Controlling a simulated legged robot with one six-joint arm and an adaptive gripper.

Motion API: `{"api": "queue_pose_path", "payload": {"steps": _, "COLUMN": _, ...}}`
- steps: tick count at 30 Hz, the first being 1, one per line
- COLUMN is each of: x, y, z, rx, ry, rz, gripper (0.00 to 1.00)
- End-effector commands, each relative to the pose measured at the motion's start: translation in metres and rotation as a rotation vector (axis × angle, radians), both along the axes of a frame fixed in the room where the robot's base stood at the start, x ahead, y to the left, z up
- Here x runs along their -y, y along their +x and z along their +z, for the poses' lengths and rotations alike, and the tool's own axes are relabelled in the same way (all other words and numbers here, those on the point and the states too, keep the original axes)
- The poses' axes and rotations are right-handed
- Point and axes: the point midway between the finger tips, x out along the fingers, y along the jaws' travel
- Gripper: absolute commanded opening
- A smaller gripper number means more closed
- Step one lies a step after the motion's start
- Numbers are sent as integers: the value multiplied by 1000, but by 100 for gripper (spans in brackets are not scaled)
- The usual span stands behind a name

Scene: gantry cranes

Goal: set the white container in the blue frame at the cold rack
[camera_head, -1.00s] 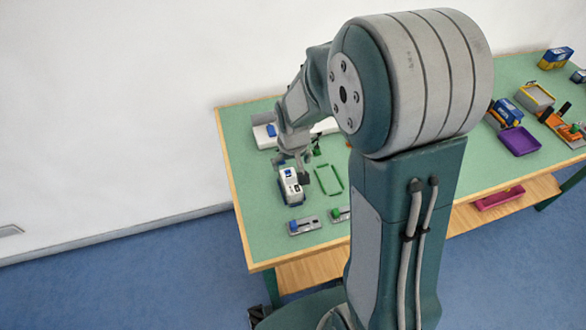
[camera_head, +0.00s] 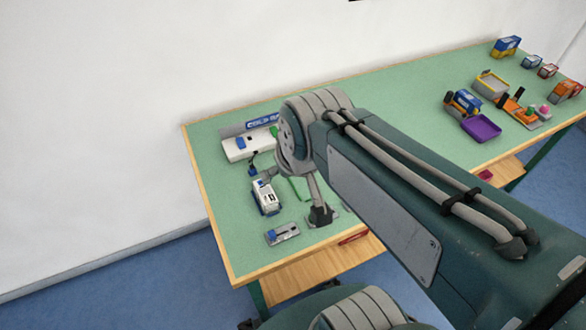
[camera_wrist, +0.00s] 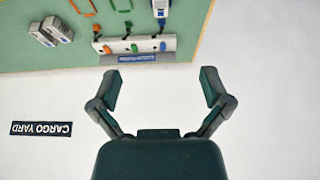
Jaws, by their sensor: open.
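The white container (camera_head: 265,197) stands on the green table in the head view, with blue around its base. It looks to be inside the blue frame, but the fit is too small to tell. In the wrist view the container (camera_wrist: 160,8) is cut by the top edge. The cold rack is a long white block (camera_head: 238,153) behind it, with a blue piece (camera_head: 240,143) on top. The rack (camera_wrist: 118,46) also shows in the wrist view. My gripper (camera_wrist: 160,85) is open and empty, apart from the container. My arm hides it in the head view.
A green frame (camera_head: 299,188) lies right of the container, partly behind my arm. A grey device with a blue top (camera_head: 283,233) sits near the front edge. Two grey blocks (camera_wrist: 50,31) show in the wrist view. A purple tray (camera_head: 481,127) and several coloured items stand farther right.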

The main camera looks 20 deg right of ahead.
Motion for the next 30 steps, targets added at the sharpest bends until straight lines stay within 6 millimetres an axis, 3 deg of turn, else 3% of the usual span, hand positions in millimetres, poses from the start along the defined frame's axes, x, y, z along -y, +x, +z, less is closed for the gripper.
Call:
{"api": "queue_pose_path", "payload": {"steps": 3, "x": 0, "y": -21, "z": 9, "rx": 36, "ry": 1, "rz": 0, "gripper": 98}}
{"api": "queue_pose_path", "payload": {"steps": 8, "x": 0, "y": -35, "z": 13, "rx": 55, "ry": 1, "rz": 2, "gripper": 98}}
{"api": "queue_pose_path", "payload": {"steps": 30, "x": 0, "y": -36, "z": 13, "rx": 55, "ry": 1, "rz": 2, "gripper": 98}}
